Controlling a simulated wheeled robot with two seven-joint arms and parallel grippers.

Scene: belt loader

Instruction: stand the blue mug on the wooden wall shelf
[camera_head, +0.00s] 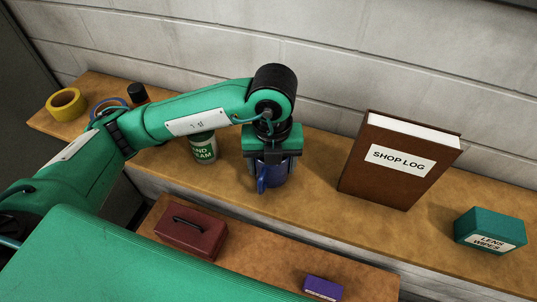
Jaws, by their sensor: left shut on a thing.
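The blue mug (275,176) is upright in the middle of the head view, with its handle toward the front left. My left gripper (271,158) points down and is shut on the mug from above. The gripper covers the mug's top. The wooden wall shelf (310,196) runs along the block wall, and the mug is at or just above its surface near the front edge. I cannot tell whether the mug's base touches the wood. My right gripper is not in view.
On the shelf, a can (203,149) stands left of the mug, and the brown shop log (397,163) and teal lens wipes box (490,230) stand right. Yellow tape (66,103) lies far left. A lower wooden surface (262,270) holds a red case (190,232) and purple box (323,288).

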